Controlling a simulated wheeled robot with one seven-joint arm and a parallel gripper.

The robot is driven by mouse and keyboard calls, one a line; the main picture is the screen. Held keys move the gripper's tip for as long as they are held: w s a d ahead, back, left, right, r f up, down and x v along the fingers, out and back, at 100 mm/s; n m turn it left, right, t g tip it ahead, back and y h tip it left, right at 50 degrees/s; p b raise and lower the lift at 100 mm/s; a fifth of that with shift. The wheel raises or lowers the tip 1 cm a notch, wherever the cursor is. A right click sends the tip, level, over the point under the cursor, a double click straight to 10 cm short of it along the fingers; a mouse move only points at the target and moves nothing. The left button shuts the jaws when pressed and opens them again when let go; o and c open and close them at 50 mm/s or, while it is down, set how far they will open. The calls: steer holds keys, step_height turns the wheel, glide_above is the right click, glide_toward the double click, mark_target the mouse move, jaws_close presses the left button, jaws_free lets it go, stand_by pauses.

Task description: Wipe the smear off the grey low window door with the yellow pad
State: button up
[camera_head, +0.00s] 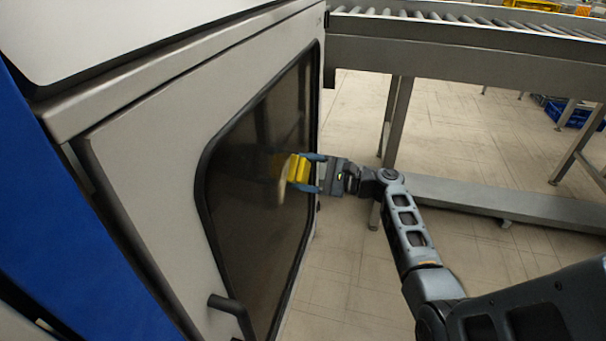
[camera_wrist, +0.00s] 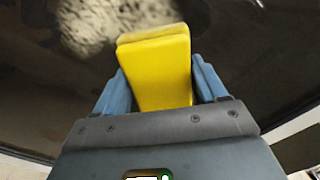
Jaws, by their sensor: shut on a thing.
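The grey low window door (camera_head: 165,185) stands on the left in the head view, with a dark window pane (camera_head: 240,205) in a black frame. My gripper (camera_head: 305,173) is shut on the yellow pad (camera_head: 298,168) and holds it up close to the pane. In the wrist view the yellow pad (camera_wrist: 157,70) sits between the blue fingers of my gripper (camera_wrist: 160,90). A pale, speckled smear (camera_wrist: 100,22) shows on the dark pane just beyond the pad, at the upper left. I cannot tell whether the pad touches the glass. Part of the smear is hidden behind the pad.
A black handle (camera_head: 232,308) sticks out at the door's lower edge. A roller conveyor (camera_head: 450,40) on metal legs runs along the back right, with a low beam (camera_head: 500,197) beneath. Blue crates (camera_head: 573,114) stand at the far right.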

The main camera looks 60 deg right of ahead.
mark_target(281, 181)
steer(key=shift+s+a+r+p, duration=0.1)
steer(key=shift+s+a+p, duration=0.05)
steer(key=shift+a+p, duration=0.35)
steer(key=shift+s+a+p, duration=0.15)
steer(key=shift+a+p, duration=0.15)
steer(key=shift+a, duration=0.25)
steer(key=shift+s+a+p, duration=0.25)
steer(key=shift+a+p, duration=0.25)
steer(key=shift+a, duration=0.4)
steer(key=shift+s+a+p, duration=0.25)
steer(key=shift+a+p, duration=0.2)
steer(key=shift+a, duration=0.5)
steer(key=shift+s+a+p, duration=0.25)
steer(key=shift+a+p, duration=0.25)
steer(key=shift+a, duration=0.4)
